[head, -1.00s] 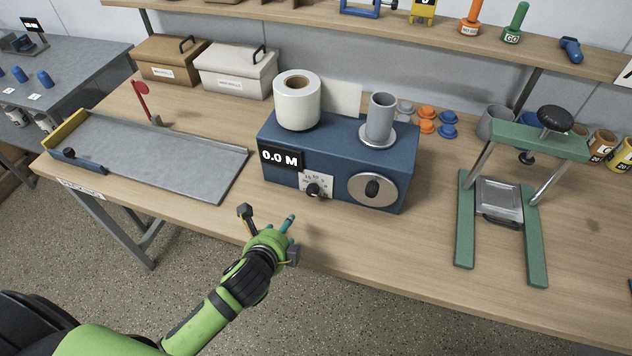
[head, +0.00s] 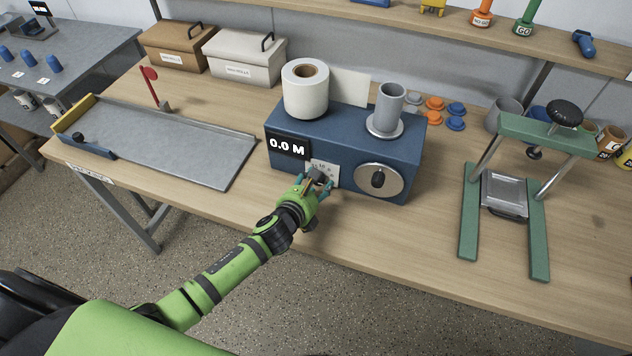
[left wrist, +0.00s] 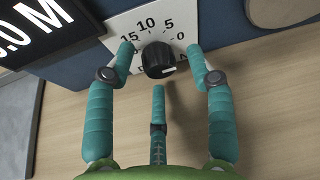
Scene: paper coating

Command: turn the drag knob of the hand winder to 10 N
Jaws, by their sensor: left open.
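The blue hand winder (head: 345,135) stands on the bench with a white paper roll and a grey spindle on top, and its display reads 0.0 M. Its black drag knob (left wrist: 158,59) sits on a white dial plate (left wrist: 181,22) marked 0, 5, 10 and 15. The knob's pale mark is at its lower right, near the 0 side. My left gripper (head: 318,184) is in front of the dial and hides the knob in the head view. In the left wrist view its teal fingers (left wrist: 162,62) are open, one on each side of the knob, with visible gaps. My right gripper is not seen.
The winder's large silver disc with a black knob (head: 379,180) is just right of the dial. A green press frame (head: 469,215) stands further right, and a grey tray (head: 170,145) lies left. The bench's front strip is clear.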

